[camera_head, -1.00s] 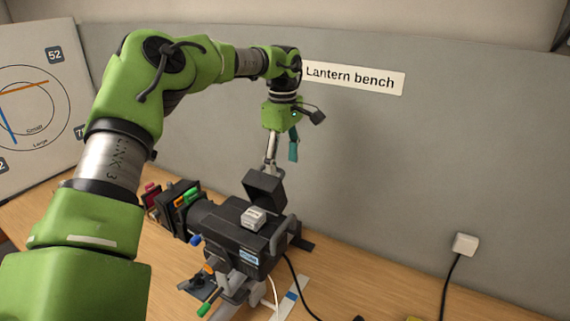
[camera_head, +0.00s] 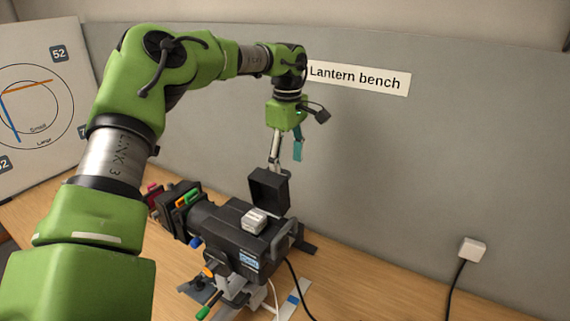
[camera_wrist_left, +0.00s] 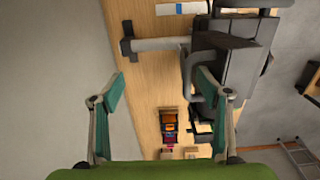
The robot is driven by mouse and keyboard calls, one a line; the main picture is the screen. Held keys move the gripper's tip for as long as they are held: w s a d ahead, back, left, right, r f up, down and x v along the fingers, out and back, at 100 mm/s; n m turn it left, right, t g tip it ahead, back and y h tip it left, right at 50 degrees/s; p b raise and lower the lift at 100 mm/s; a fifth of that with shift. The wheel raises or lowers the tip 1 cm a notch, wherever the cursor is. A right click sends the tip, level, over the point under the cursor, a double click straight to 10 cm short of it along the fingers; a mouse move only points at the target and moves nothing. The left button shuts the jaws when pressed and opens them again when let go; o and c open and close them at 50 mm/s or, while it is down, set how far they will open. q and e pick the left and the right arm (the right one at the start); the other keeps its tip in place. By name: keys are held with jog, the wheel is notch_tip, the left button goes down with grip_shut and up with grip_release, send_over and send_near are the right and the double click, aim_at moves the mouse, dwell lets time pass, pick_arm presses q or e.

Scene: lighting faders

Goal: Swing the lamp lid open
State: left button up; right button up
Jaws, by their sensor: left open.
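The lamp (camera_head: 222,228) is a dark box-shaped lantern on a stand on the bench; it also shows at the upper right of the left wrist view (camera_wrist_left: 243,65). Its lid (camera_head: 268,192) stands raised, roughly upright, at the back end of the body. My left gripper (camera_head: 286,160) points down just behind and above the lid, jaws apart. One finger passes behind the lid's top edge, so contact is hard to tell. My right gripper is not in view.
A small light grey block (camera_head: 254,220) sits on top of the lamp. Coloured filter frames (camera_head: 178,205) stand at its front end. The grey back wall (camera_head: 380,160) is close behind. A white wall plug (camera_head: 472,249) with a black cable is at the right. The bench is mostly clear there.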

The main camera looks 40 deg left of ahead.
pick_arm(q)
jog(key=shift+r, duration=0.1)
notch_tip(320, 180, up, 8)
jog(key=s+p, duration=0.1)
jog(key=s, duration=0.1)
jog(key=shift+d, duration=0.15)
dwell(0.7)
jog(key=shift+d, duration=0.1)
dwell(0.5)
